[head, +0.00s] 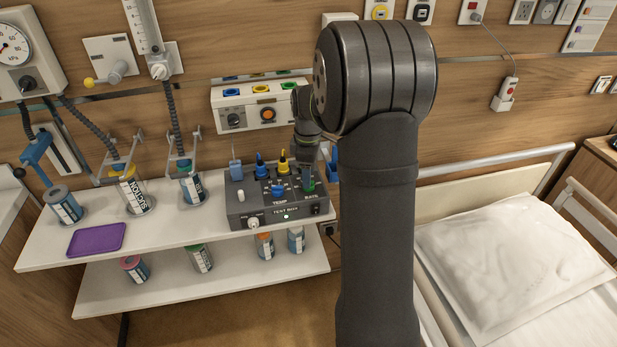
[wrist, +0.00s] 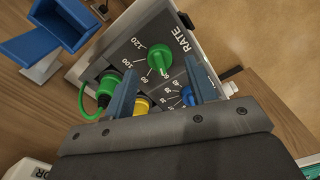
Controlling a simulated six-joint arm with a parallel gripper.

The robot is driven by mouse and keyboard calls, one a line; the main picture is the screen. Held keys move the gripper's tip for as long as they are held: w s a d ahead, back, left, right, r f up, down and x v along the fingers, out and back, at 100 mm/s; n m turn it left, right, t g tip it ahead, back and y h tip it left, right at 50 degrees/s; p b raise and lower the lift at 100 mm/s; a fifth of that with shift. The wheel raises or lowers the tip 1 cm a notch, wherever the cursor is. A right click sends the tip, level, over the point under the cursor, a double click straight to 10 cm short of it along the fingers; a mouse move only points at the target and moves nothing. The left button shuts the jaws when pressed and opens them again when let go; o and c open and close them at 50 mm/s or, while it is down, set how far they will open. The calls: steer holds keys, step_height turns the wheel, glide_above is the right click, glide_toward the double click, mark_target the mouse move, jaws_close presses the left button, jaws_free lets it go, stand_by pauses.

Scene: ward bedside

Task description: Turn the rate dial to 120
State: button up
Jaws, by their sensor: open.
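The green rate dial (wrist: 160,57) sits on the grey panel of the test box (head: 262,213), with RATE printed beside it. The numbers 120, 100 and 80 show along its side in the wrist view; which one it points to is too small to tell. My gripper (wrist: 157,70) is open, its two blue-grey fingers one on each side of the dial in the picture. I cannot tell whether they touch it. In the head view the dial shows as a small green spot (head: 309,186) below my gripper, partly hidden by it.
A blue temp dial (wrist: 188,96) is close to the right finger. Green (wrist: 107,86) and yellow (wrist: 141,105) plugs are close to the left finger. The box stands on a white shelf (head: 150,240) with several canisters and a purple tray (head: 97,239). A bed (head: 510,250) is at right.

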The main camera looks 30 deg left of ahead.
steer(key=shift+f, duration=1.2)
steer(key=c, duration=1)
steer(key=shift+o, duration=0.2)
